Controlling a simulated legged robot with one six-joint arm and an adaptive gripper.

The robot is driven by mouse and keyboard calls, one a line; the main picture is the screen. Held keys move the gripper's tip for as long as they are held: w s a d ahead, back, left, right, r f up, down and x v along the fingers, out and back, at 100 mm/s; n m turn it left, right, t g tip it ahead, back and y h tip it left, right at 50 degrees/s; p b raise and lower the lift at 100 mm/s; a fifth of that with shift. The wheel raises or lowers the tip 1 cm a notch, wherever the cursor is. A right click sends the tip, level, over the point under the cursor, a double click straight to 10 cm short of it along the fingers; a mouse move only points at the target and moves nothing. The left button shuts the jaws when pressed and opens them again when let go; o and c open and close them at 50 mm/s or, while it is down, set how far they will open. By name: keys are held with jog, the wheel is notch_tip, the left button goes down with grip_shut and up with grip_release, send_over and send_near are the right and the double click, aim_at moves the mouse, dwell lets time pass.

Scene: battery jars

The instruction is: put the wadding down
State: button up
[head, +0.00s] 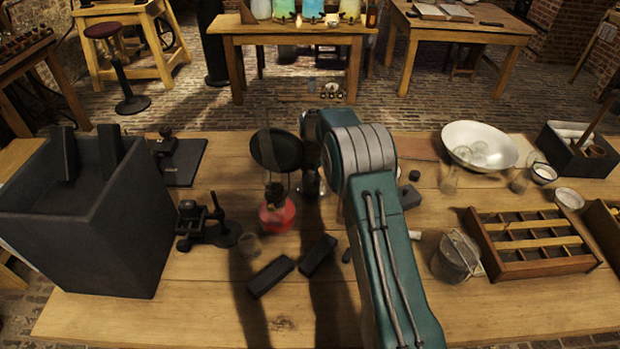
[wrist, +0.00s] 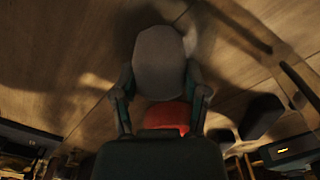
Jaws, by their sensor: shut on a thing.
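My gripper (wrist: 160,85) has its two fingers on either side of a dark grey, rounded pad, which I take to be the wadding (wrist: 158,58). The pad sits between the fingertips. In the head view a dark round shape (head: 277,150), apparently the same pad, shows left of my arm, in front of or beside a glass chimney. The gripper there is mostly hidden by my teal arm. A red-based lamp (head: 276,216) stands on the workbench (head: 190,295) below it; red shows behind the fingers in the wrist view (wrist: 168,115). Contact between pad and lamp cannot be told.
A large dark jar (head: 85,235) stands at the left. Two black blocks (head: 270,276) lie in front of the lamp. On the right are a white bowl (head: 479,146), a metal pail (head: 456,256) and a wooden divided rack (head: 535,268). The front left edge is clear.

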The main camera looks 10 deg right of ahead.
aim_at(313, 176)
jog(key=shift+d, duration=0.45)
jog(key=o, duration=1.2)
jog(key=shift+d, duration=0.35)
jog(key=shift+a, duration=0.75)
jog(key=s+r+m+t, duration=0.1)
jog(key=s+r+m, duration=0.25)
jog(key=r, duration=0.75)
jog(key=s+r+m, duration=0.2)
jog(key=s+r, duration=0.2)
jog(key=r, duration=0.8)
jog(key=s+r+m+t, duration=0.1)
jog(key=s+r+m, duration=0.25)
jog(key=s, duration=0.45)
jog(key=s+r+m+t, duration=0.1)
jog(key=s+r+m, duration=0.1)
jog(key=s+m, duration=0.4)
jog(key=s+r+m+t, duration=0.1)
jog(key=s+r+m, duration=0.15)
jog(key=s, duration=0.65)
jog(key=s+f+m+t, duration=0.1)
jog(key=s+f+m, duration=0.3)
jog(key=s+m, duration=0.3)
jog(key=s, duration=0.3)
jog(key=shift+s+d+f+t, duration=0.15)
jog(key=shift+s+d+t, duration=0.15)
jog(key=shift+s, duration=0.05)
